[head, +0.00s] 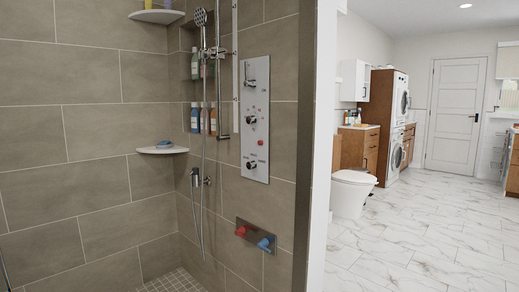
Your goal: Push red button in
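A red button (241,231) sticks out from a metal plate (253,228) low on the tiled shower wall. A blue button (266,242) sticks out to its right on the same plate. I cannot tell from this distance how far either one is pressed in. Higher on the wall is a tall grey control panel (256,183) with dark knobs and small red marks. Neither of my grippers is in view.
A hand shower (201,18) hangs on a rail, its hose dropping left of the plate. Corner shelves (162,150) and a bottle niche are further left. A wall end (319,130) separates the shower from a toilet (351,194) and open marble floor (430,240).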

